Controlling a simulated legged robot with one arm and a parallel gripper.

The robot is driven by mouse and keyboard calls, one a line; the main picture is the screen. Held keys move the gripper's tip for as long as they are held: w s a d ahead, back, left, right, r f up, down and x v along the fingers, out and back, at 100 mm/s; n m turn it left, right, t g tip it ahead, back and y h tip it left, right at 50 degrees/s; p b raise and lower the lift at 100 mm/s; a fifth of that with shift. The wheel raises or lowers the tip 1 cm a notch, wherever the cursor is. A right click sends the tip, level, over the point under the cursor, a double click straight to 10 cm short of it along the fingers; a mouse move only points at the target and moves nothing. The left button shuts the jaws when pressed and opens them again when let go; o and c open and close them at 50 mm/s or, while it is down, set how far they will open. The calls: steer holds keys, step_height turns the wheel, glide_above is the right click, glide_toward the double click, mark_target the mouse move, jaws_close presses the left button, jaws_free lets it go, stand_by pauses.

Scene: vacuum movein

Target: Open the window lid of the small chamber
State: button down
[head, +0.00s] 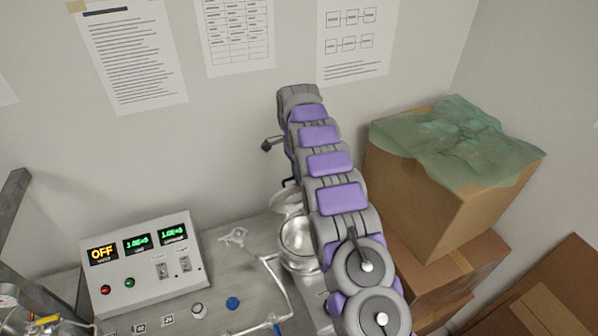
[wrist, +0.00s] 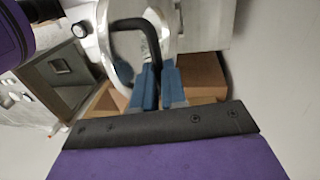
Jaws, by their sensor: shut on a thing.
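The small chamber (head: 297,238) is a shiny round metal vessel on the bench, partly covered by my arm in the head view. A silvery curved piece (head: 287,201), which looks like the window lid, shows just above its opening beside my arm. In the wrist view, my gripper (wrist: 157,82) has its blue fingertips closed around a black curved handle (wrist: 146,34). The handle sits against the silvery rim of the lid (wrist: 106,30). My gripper's fingertips are hidden behind the arm in the head view. The lid's exact angle is unclear.
A control box (head: 145,265) with an OFF display stands at the left of the bench. Pipes (head: 280,285) and a blue knob (head: 233,303) lie before the chamber. Stacked cardboard boxes (head: 425,205) stand close at the right, green wrap (head: 455,140) on top. The wall is behind.

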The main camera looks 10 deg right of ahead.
steer(key=shift+w+f+g+p, duration=0.25)
steer(key=shift+g+p, duration=0.05)
steer(key=shift+p, duration=0.25)
steer(key=shift+w+a+p, duration=0.1)
steer(key=shift+w+p, duration=0.15)
steer(key=shift+p, duration=0.1)
steer(key=c, duration=1.7)
jaws_free()
steer(key=o, duration=0.5)
steer(key=shift+w+f, duration=0.1)
steer(key=shift+w, duration=0.2)
steer(key=shift+s+r, duration=0.2)
steer(key=shift+s, duration=0.05)
steer(key=shift+w, duration=0.1)
